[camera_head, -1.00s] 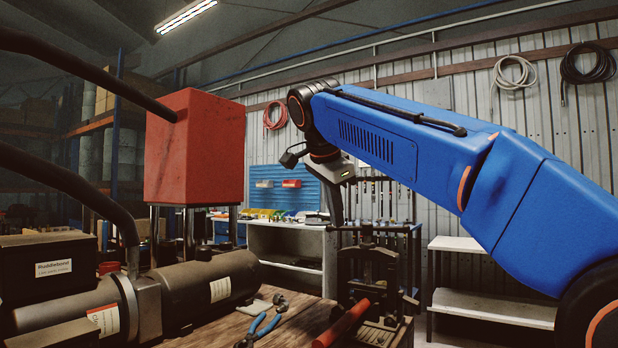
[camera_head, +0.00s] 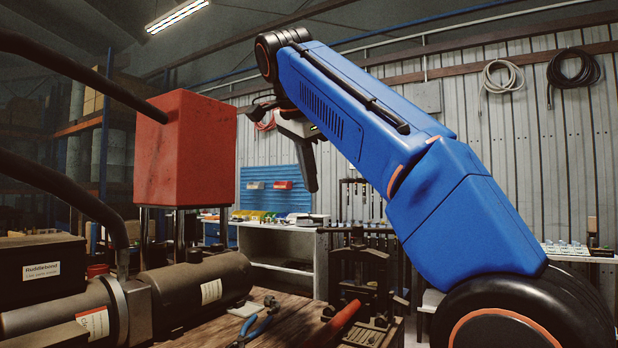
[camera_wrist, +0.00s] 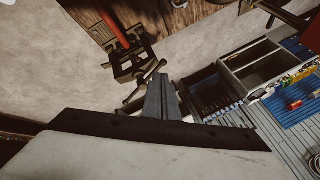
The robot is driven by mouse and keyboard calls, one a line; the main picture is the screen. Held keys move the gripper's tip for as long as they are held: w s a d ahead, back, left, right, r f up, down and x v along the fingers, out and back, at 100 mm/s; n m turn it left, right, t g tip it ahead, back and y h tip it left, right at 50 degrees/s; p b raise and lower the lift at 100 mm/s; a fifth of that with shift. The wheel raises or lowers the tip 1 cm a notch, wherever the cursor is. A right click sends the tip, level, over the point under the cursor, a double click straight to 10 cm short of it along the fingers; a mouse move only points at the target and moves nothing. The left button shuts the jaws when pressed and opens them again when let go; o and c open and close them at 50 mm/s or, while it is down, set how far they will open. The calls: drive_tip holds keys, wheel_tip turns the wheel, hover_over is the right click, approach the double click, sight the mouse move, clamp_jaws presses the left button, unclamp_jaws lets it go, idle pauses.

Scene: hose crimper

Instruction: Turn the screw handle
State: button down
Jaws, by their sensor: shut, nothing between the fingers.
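A dark metal vise-like device (camera_head: 362,285) stands at the right end of the wooden bench. In the wrist view the device (camera_wrist: 128,52) is beyond my fingertips, with a thin screw handle (camera_wrist: 146,80) sticking out from its near side. My gripper (camera_head: 312,188) points down, shut and empty, above the device and apart from it. In the wrist view my gripper (camera_wrist: 161,80) appears beside the handle, but the picture does not clearly show the distance. The handle is hard to make out in the head view.
A red bar (camera_head: 343,317) lies at the device's front. Blue-handled pliers (camera_head: 256,328) lie on the bench (camera_head: 290,322). A red block (camera_head: 186,150) on posts and a dark cylinder (camera_head: 195,290) stand left. Shelving (camera_head: 275,243) stands behind. Free air surrounds my gripper.

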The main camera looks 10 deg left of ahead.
drive_tip(key=s+d+f+n+t+y, duration=0.25)
drive_tip(key=s+d+f+n, duration=0.3)
drive_tip(key=n, duration=0.65)
approach(336, 230)
drive_tip(key=s+f+x, duration=0.1)
drive_tip(key=x, duration=0.5)
drive_tip(key=shift+w+a+t, duration=0.15)
drive_tip(key=shift+a+t, duration=0.1)
drive_tip(key=shift+t, duration=0.1)
